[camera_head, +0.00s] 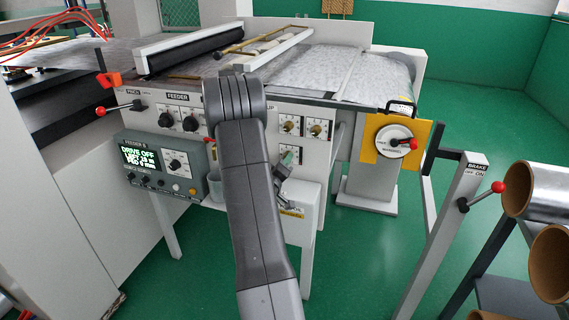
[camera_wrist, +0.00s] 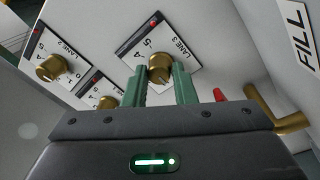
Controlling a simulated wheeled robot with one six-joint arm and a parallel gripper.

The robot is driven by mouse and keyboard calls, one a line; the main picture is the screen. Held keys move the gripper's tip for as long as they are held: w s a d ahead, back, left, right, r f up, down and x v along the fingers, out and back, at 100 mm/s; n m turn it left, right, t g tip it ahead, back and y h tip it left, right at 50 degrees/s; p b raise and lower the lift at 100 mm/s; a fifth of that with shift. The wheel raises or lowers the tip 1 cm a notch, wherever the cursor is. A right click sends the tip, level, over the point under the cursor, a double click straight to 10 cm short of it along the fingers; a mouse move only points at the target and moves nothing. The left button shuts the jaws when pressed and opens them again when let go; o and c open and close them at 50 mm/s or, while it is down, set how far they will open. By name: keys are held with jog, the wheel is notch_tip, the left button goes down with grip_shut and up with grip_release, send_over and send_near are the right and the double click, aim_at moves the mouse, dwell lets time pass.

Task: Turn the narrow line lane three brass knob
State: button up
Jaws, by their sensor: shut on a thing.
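The lane three brass knob (camera_wrist: 159,66) sits on a white dial plate marked LANE 3 in the wrist view. The two green fingers of my gripper (camera_wrist: 159,80) stand on either side of it and are shut on it. A red mark shows on the plate's corner. In the head view my gripper (camera_head: 287,160) is at the lower dial plate on the feeder's front panel, and my arm and gripper hide most of that knob.
A lane two brass knob (camera_wrist: 50,68) and another brass knob (camera_wrist: 106,102) are close on the left. A bent brass pipe (camera_wrist: 283,112) and a red tip (camera_wrist: 220,95) are close on the right. Two more brass knobs, one here (camera_head: 316,130), show above my gripper.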

jog(key=shift+n, duration=0.9)
jog(key=o, duration=1)
jog(key=shift+s, duration=0.1)
jog(key=b+v, duration=0.1)
jog(key=v, duration=1.2)
jog(key=shift+s, duration=0.35)
